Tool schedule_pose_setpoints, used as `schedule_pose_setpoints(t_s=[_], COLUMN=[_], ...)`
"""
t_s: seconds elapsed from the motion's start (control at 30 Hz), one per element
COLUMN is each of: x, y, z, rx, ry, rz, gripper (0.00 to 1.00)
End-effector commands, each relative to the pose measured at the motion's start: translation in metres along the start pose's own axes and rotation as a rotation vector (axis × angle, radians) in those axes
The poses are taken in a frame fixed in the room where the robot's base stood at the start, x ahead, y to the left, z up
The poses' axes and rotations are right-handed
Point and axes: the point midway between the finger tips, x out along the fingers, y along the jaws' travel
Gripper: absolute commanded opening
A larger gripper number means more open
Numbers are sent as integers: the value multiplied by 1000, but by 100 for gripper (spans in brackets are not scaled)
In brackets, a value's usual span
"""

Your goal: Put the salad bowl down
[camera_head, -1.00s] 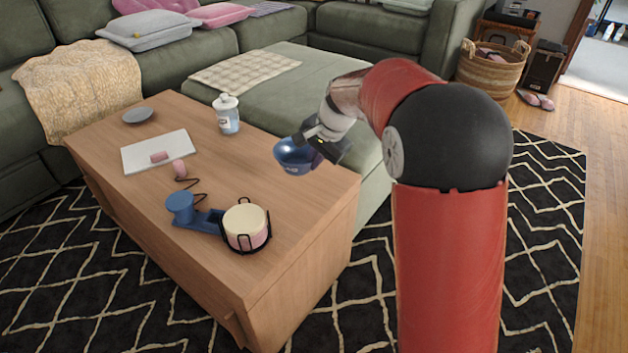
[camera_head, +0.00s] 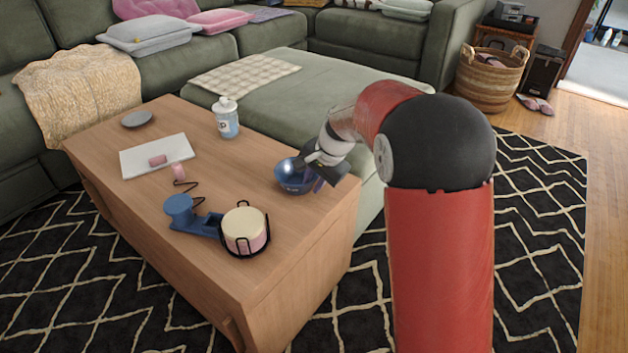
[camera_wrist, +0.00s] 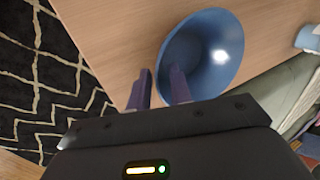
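The salad bowl (camera_head: 291,180) is blue and shiny. My gripper (camera_head: 307,173) is at the bowl's right side. In the wrist view the bowl (camera_wrist: 212,55) is empty, and my gripper (camera_wrist: 160,88) has one dark finger inside it and one outside, with the rim between them. The fingers look shut on the bowl wall, with a small gap between the tips.
A blue stand with a cream-and-pink pot (camera_head: 244,230) is at the table's front. A green sectional (camera_head: 300,90) borders the table behind.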

Motion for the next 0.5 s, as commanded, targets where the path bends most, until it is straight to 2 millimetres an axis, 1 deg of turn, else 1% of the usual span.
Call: schedule_pose_setpoints(t_s=[0.33,0.43,0.5], x=[-3,-12,-24], y=[-1,-2,-2], z=[0,0,0], rx=[0,0,0], ry=[0,2,2], rz=[0,-2,-2], gripper=[26,26,26])
